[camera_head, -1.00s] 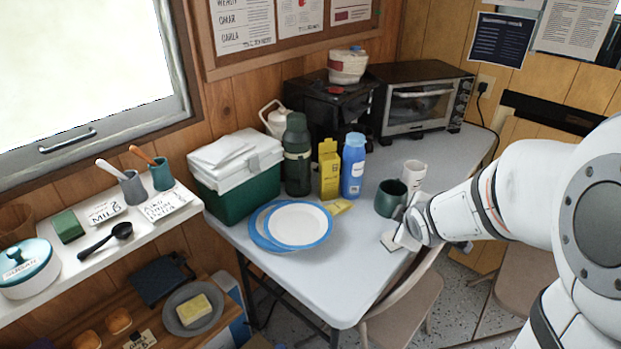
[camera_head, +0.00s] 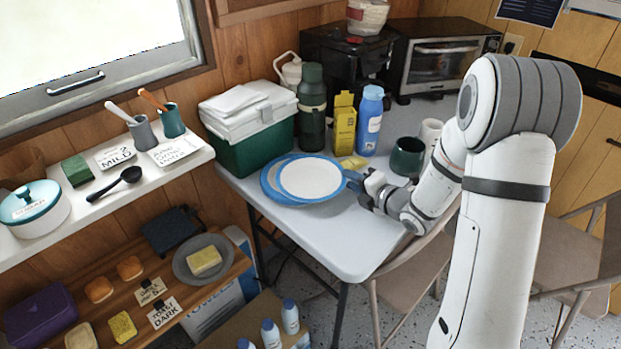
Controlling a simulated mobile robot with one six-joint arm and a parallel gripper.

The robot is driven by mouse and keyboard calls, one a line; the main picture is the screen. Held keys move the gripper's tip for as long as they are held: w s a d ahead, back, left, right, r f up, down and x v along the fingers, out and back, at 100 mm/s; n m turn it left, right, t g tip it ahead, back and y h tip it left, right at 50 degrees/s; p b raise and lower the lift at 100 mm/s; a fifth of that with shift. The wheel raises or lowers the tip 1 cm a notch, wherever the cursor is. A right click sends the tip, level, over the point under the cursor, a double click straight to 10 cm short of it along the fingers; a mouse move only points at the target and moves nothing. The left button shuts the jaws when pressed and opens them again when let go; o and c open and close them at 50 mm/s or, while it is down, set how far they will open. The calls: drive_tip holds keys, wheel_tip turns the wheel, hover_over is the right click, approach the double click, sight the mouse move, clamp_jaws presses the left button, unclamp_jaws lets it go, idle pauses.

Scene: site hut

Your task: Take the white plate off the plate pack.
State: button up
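A white plate with a blue rim (camera_head: 311,178) lies on top of another blue-rimmed plate (camera_head: 271,186), which shows at its left edge. They sit on the light grey table near its left side. My gripper (camera_head: 354,182) is at the right edge of the white plate, coming in from the right. Its fingertips are small and partly hidden against the blue rim, so I cannot tell whether they touch or grip it. The plate looks flat on the stack.
A green cool box (camera_head: 252,135), a dark green flask (camera_head: 312,108), a yellow carton (camera_head: 343,124) and a blue bottle (camera_head: 369,121) stand behind the plates. A dark green mug (camera_head: 407,157) is behind my arm. The table front (camera_head: 345,245) is clear.

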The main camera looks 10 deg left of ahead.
drive_tip(key=shift+x, duration=1.9)
drive_tip(key=shift+d+f, duration=0.15)
drive_tip(key=shift+c, duration=0.5)
clamp_jaws()
